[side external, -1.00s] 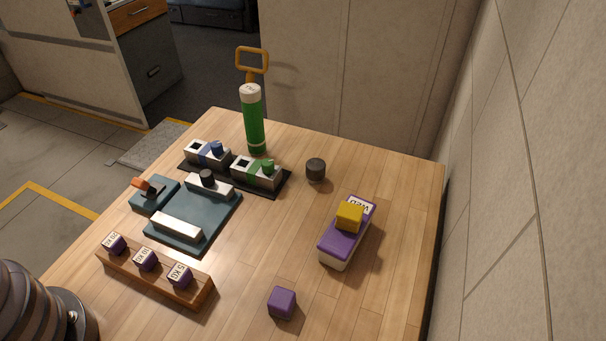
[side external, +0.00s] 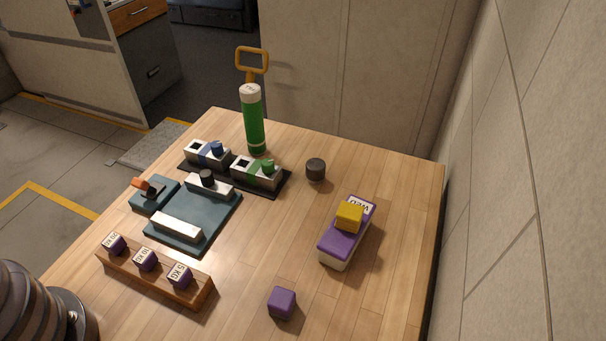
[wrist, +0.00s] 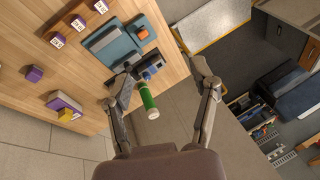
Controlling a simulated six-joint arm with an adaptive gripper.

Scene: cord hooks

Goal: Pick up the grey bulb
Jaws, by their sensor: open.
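No clear bulb shape shows. A small dark grey rounded cylinder (side external: 316,170) stands alone on the wooden table, right of the black rail, in the side view. Another dark cylinder (side external: 207,176) sits on a white block of the teal tray (side external: 190,219). I cannot tell which is the grey bulb. My gripper (wrist: 163,78) is open in the wrist view, its two fingers wide apart, with nothing held. It is above the table's edge area, apart from the objects. The left finger covers part of the table near the rail, and the lone cylinder is not clear there.
A green tube (side external: 254,122) with a white cap stands behind the black rail (side external: 235,179). A purple and white block (side external: 345,238) with a yellow cube, a purple cube (side external: 282,302) and a wooden weight rack (side external: 157,277) stand nearby. A wall (side external: 530,180) rises at the right.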

